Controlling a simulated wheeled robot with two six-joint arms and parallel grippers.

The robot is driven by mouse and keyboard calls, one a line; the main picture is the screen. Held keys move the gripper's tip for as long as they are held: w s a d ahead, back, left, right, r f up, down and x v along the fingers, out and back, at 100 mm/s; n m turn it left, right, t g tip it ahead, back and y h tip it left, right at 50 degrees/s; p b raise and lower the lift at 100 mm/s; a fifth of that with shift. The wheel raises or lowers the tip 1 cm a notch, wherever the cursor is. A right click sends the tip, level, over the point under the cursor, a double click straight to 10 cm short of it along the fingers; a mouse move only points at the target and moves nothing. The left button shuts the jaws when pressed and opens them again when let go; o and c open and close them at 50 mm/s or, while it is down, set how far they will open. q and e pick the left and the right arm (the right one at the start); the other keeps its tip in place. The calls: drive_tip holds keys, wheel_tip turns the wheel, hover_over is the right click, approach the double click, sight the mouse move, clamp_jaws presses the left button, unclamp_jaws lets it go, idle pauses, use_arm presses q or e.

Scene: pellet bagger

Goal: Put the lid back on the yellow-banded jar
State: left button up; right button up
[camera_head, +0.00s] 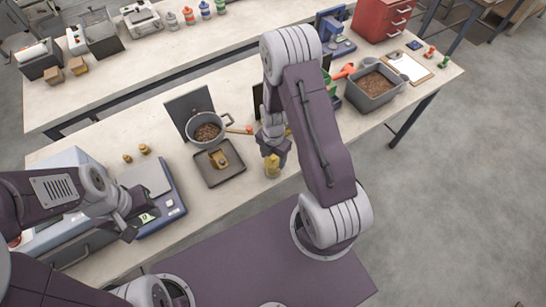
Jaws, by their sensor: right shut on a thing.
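The yellow-banded jar (272,170) stands on the near bench close to its front edge, with yellow showing on its side. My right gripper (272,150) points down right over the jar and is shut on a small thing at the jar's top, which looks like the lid. The fingers hide most of it, so I cannot tell whether it touches the rim. My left gripper (140,222) is low at the left, by the front of the bench scale, with nothing clearly in it. Its finger gap is not clear.
A dark tray (234,178) with a brass-coloured piece lies left of the jar. Behind it is a pot of pellets (207,132). A scale (150,178) and small brass weights (145,149) are farther left. A grey bin of pellets (374,87) stands at the right.

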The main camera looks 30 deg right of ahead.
idle(0.3)
drive_tip(key=o, duration=1.4)
drive_tip(key=shift+o, duration=0.2)
drive_tip(key=shift+o, duration=1.2)
drive_tip(key=shift+r+p, duration=2.75)
drive_tip(key=shift+r, duration=0.8)
